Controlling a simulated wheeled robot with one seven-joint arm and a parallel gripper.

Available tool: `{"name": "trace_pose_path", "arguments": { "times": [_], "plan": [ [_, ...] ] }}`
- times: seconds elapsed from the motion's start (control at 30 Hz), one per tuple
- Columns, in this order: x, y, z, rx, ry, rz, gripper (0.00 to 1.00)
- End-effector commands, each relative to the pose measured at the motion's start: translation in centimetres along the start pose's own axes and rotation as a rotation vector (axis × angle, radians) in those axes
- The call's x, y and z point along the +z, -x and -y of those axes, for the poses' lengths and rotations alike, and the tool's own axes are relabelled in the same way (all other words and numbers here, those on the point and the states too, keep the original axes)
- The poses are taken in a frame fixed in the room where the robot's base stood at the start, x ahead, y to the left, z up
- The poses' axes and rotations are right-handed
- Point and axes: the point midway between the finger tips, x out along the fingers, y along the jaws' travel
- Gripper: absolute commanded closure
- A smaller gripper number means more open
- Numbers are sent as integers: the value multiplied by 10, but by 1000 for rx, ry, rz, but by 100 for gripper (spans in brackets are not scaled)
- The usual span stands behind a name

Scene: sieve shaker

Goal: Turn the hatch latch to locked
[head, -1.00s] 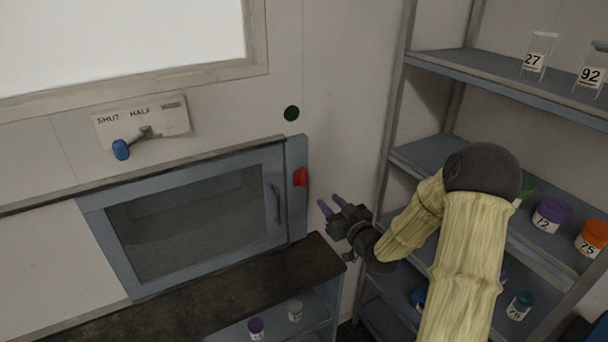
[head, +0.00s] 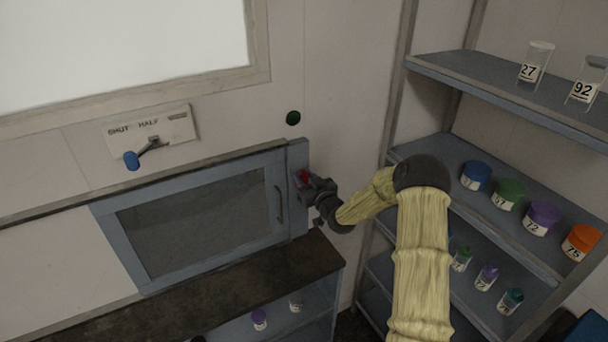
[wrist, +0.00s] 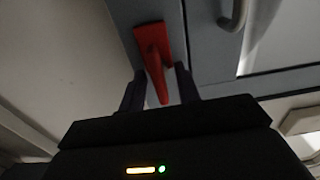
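The hatch (head: 200,216) is a blue-grey framed door with a dark window, and it looks closed. Its red latch (head: 303,177) sits on the frame strip right of the door handle (head: 279,204). My gripper (head: 304,182) is at the latch and partly covers it in the head view. In the wrist view the red latch (wrist: 154,58) reaches down between the two dark fingers of my gripper (wrist: 160,88). The fingers are apart, one on each side of the latch, and I cannot tell whether either touches it.
A lever plate marked SHUT and HALF (head: 152,130), with a blue-knobbed lever (head: 132,160), is above the hatch. A dark counter (head: 240,285) runs below. A shelf rack (head: 480,80) with labelled jars stands at right, close to my arm.

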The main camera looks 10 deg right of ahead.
Motion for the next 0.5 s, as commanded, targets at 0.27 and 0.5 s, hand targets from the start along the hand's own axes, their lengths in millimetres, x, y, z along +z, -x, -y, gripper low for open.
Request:
{"name": "trace_pose_path", "arguments": {
  "times": [0.27, 0.5],
  "plan": [
    [0, -3, 0, 0, 0, 1, 67],
    [0, -3, 0, 0, 0, 1, 100]
  ]
}}
